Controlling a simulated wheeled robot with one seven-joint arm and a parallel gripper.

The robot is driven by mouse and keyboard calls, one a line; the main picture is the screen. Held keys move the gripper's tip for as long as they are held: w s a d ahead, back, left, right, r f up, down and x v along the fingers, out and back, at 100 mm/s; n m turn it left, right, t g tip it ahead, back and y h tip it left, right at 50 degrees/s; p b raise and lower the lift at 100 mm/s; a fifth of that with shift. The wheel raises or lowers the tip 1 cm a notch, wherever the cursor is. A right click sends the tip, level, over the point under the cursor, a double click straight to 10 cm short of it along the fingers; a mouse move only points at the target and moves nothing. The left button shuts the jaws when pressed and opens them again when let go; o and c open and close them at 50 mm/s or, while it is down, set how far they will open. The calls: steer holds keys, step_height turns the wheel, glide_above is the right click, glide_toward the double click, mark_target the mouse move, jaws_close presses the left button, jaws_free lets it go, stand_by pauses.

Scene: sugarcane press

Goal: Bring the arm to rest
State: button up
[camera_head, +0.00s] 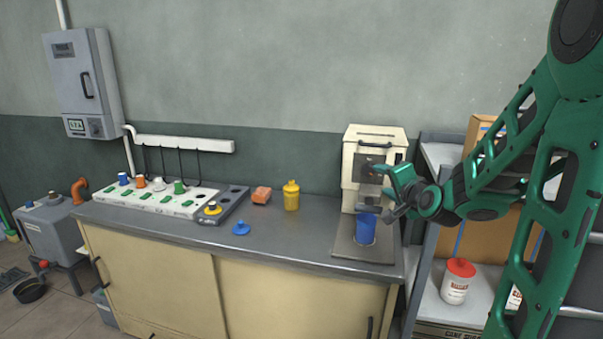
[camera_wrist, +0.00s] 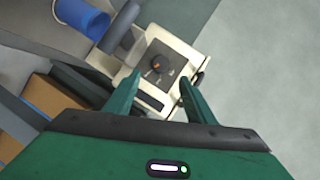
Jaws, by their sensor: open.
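My gripper (camera_head: 392,190) is at the end of the green arm, in front of the right side of the cream press (camera_head: 368,150) on the counter. Its two fingers are apart with nothing between them in the wrist view (camera_wrist: 158,100). Beyond the fingers, the wrist view shows a panel with an orange-marked knob (camera_wrist: 157,63) on the press. A blue cup (camera_head: 366,228) stands upright on the grey base plate (camera_head: 350,248) below the press, and it also shows in the wrist view (camera_wrist: 82,17). I cannot tell whether a fingertip touches the press.
The grey counter (camera_head: 290,238) holds a yellow bottle (camera_head: 291,195), a sponge (camera_head: 261,195), a blue lid-like piece (camera_head: 241,228) and a white rack (camera_head: 155,199) at left. A shelf (camera_head: 478,310) with a red-capped white jar (camera_head: 457,281) stands right. The counter's middle front is mostly clear.

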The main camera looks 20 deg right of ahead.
steer(key=shift+a, duration=0.1)
steer(key=s+a+f+n+g+y, duration=0.2)
steer(key=a+f+n, duration=0.15)
steer(key=a, duration=0.25)
steer(key=s+a+f+n+g+y, duration=0.1)
steer(key=s+a+f+n+g, duration=0.15)
steer(key=a+n, duration=0.3)
steer(key=s+a+f+n+g, duration=0.1)
steer(key=s+a+n+g, duration=0.2)
steer(key=s, duration=0.4)
steer(key=s+a+f+n+g, duration=0.1)
steer(key=s+a+n+g, duration=0.25)
steer(key=s, duration=0.35)
steer(key=s+d+f+m+g, duration=0.1)
steer(key=s+d+m+g, duration=0.1)
steer(key=s+d, duration=0.3)
steer(key=s+d+f+m+g, duration=0.1)
steer(key=s+d+m, duration=0.3)
steer(key=s, duration=0.7)
steer(key=shift+s+d+g, duration=0.4)
steer(key=shift+d+g, duration=0.3)
steer(key=shift+d, duration=0.4)
steer(key=shift+f, duration=0.1)
